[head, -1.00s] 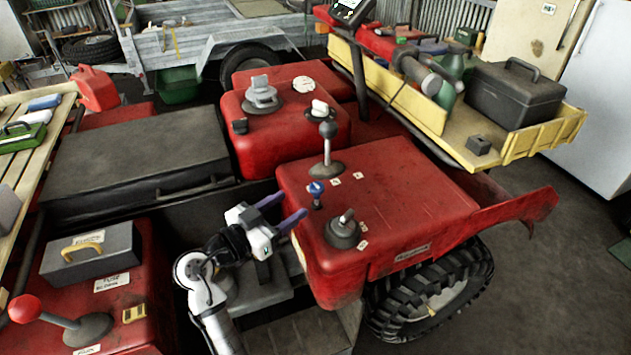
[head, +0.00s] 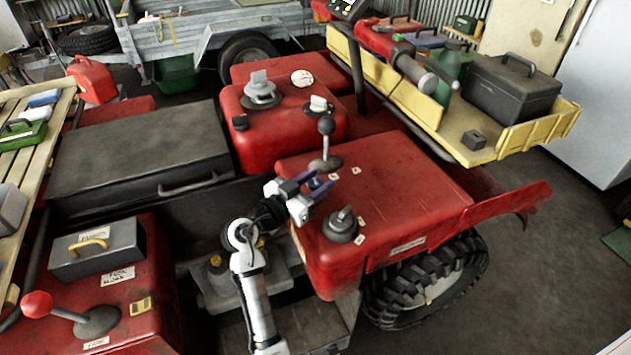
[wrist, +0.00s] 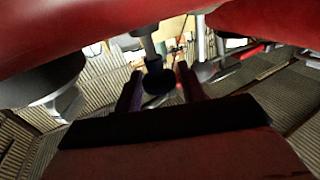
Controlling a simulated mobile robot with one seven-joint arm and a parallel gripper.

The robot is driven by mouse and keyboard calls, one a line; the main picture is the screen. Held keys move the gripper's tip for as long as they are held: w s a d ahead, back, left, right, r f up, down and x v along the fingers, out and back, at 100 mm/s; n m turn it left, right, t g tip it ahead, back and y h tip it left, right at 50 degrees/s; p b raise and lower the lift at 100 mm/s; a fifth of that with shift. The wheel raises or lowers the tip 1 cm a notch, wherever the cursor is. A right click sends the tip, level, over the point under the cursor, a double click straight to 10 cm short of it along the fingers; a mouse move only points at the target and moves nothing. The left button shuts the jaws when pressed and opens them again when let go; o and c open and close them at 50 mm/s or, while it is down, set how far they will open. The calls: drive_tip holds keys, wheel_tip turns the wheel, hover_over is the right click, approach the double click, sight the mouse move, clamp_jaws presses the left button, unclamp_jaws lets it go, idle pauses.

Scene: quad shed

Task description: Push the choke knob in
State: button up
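The choke knob, a small blue-topped knob (head: 316,183), stands on the left edge of the red cover (head: 405,195). My gripper (head: 315,184) is at this knob, with its purple fingers apart and one on each side of it. In the wrist view, the dark blue knob (wrist: 157,75) on its pale stem shows between the two fingertips (wrist: 159,85). Narrow gaps seem to remain beside it, but I cannot tell whether either finger touches it. The knob's base is partly hidden in the head view.
A black ball-topped lever (head: 326,140) stands just behind the knob. A grey rotary switch (head: 342,225) sits in front, to the right. A red tank (head: 290,115) is behind. The yellow rack (head: 545,130) holds a black toolbox (head: 512,90) at the right.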

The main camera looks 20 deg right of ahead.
clamp_jaws()
wheel_tip(320, 180, down, 3)
drive_tip(key=b, duration=0.4)
drive_tip(key=shift+r, duration=0.1)
drive_tip(key=shift+o, duration=1.7)
unclamp_jaws()
drive_tip(key=shift+r, duration=0.1)
drive_tip(key=shift+a, duration=0.1)
drive_tip(key=b+v, duration=0.3)
drive_tip(key=v, duration=1)
drive_tip(key=shift+s+a, duration=0.25)
drive_tip(key=shift+a, duration=0.1)
drive_tip(key=shift+w, duration=0.1)
